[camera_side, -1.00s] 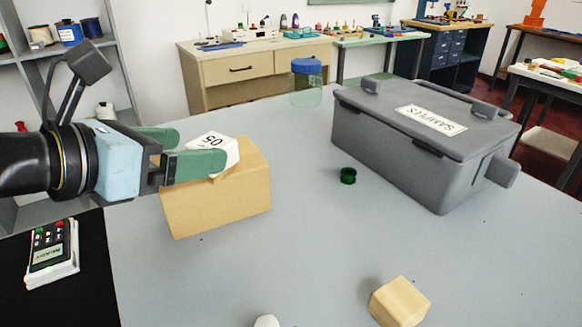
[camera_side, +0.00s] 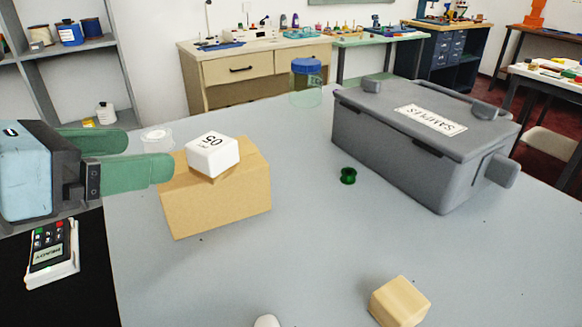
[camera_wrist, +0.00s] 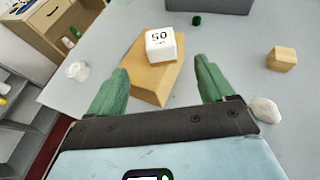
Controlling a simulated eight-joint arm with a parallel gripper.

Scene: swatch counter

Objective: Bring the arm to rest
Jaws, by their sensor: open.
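My gripper (camera_side: 150,155) has green fingers and is at the left of the side view. It is open and empty. A white block marked 05 (camera_side: 212,158) rests on top of a tan block (camera_side: 220,200), to the right of my fingertips in the side view. In the wrist view my gripper (camera_wrist: 163,84) has its fingers spread apart. The white block (camera_wrist: 160,45) and the tan block (camera_wrist: 153,82) lie ahead of and between the fingertips there.
A grey SAMPLES case (camera_side: 430,150) stands at the back right. A green spool (camera_side: 348,176), a wooden cube (camera_side: 399,302), a blue-lidded jar (camera_side: 306,82), a clear container (camera_side: 157,139) and a pale stone (camera_wrist: 266,109) are on the table.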

